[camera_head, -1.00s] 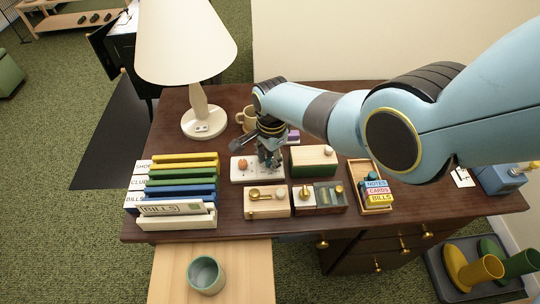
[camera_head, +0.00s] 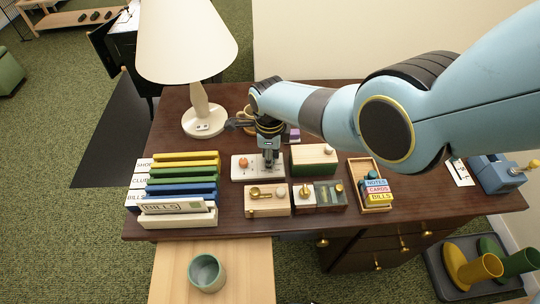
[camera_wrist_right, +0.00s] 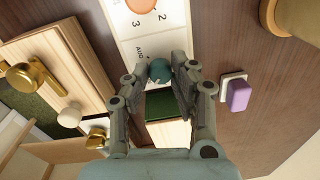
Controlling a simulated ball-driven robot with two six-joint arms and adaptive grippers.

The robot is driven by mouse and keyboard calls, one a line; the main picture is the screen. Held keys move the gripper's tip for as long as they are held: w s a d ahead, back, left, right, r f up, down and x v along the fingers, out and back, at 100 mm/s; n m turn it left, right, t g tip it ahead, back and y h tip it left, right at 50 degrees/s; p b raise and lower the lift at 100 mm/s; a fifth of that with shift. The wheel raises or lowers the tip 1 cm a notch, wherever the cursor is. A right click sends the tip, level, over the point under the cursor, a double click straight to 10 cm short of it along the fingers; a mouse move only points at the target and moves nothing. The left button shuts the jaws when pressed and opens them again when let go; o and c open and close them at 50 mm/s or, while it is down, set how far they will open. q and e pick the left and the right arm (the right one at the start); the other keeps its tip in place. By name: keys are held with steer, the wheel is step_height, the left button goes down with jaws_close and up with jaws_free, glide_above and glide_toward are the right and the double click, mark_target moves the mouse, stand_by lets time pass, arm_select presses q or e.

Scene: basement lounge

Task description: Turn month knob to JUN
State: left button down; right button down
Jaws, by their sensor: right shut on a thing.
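The white dial panel (camera_head: 243,175) lies on the desk, with an orange knob (camera_head: 243,161) at its left. In the right wrist view a teal knob (camera_wrist_right: 160,70) sits on the same panel beside printed letters that look like AUG; I take it as the month knob. My right gripper (camera_wrist_right: 163,80) comes down over it, a fingertip on either side, shut on it. In the head view the right gripper (camera_head: 270,158) hides the knob, so its pointing cannot be read. My left gripper is not in view.
A green-fronted box (camera_head: 313,159) stands just right of the panel. Boxes with brass knobs (camera_head: 267,201) lie in front. A lamp (camera_head: 203,122), a tan mug (camera_wrist_right: 295,15) and a purple block (camera_wrist_right: 238,95) are near. Upright files (camera_head: 182,180) fill the desk's left.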

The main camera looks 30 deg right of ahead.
stand_by(0.3)
steer(key=c, duration=1.1)
jaws_free()
step_height(320, 180, up, 12)
steer(key=shift+s+a, duration=0.15)
steer(key=shift+s, duration=0.1)
steer(key=shift+f, duration=0.1)
